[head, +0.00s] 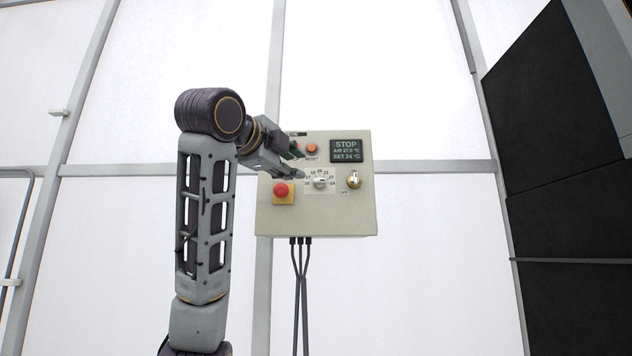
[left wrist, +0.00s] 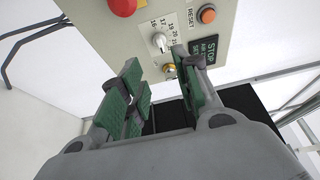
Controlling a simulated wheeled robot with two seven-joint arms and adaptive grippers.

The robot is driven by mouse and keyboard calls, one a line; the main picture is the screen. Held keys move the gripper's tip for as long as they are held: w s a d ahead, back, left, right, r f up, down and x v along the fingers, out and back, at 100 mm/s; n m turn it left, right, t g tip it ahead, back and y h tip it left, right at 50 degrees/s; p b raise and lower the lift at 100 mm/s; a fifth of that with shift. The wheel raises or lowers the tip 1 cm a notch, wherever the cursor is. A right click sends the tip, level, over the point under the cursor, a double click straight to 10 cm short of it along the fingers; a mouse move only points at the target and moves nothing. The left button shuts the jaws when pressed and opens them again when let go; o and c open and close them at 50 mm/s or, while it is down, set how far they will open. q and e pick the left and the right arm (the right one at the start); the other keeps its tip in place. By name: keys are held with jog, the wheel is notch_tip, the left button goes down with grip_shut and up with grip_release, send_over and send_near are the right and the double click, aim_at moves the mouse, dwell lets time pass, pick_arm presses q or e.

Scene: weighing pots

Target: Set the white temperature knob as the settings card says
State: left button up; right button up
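The white temperature knob (head: 320,182) sits low in the middle of a beige control box, inside a ring of numbers with 24 at the right end. Its pointer direction is too small to tell. It also shows in the left wrist view (left wrist: 160,42), just beyond the fingertips. The display (head: 346,150) reads STOP, AIR 27.0 °C, SET 24 °C. My left gripper (head: 299,163) is in front of the box, up and left of the knob. In the left wrist view (left wrist: 156,65) its green-padded fingers are apart with nothing between them. No settings card is in view. My right gripper is not in view.
On the box (head: 345,222) are a red stop button (head: 281,190) on a yellow plate, an orange RESET button (head: 312,148) and a brass key switch (head: 353,180). Cables (head: 303,285) hang below. A dark panel (head: 550,120) stands at the right. The space below the box's right side is clear.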

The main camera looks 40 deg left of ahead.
aim_at(318, 180)
pick_arm(q)
jog(key=shift+w, duration=0.1)
jog(key=p+x, duration=0.3)
jog(key=x, duration=0.9)
jog(key=shift+w+a+p, duration=0.1)
jog(key=shift+w+p, duration=0.2)
jog(key=shift+w, duration=0.1)
jog(key=shift+w+a, duration=0.1)
jog(key=shift+w, duration=0.3)
jog(key=shift+f, duration=0.1)
grip_shut()
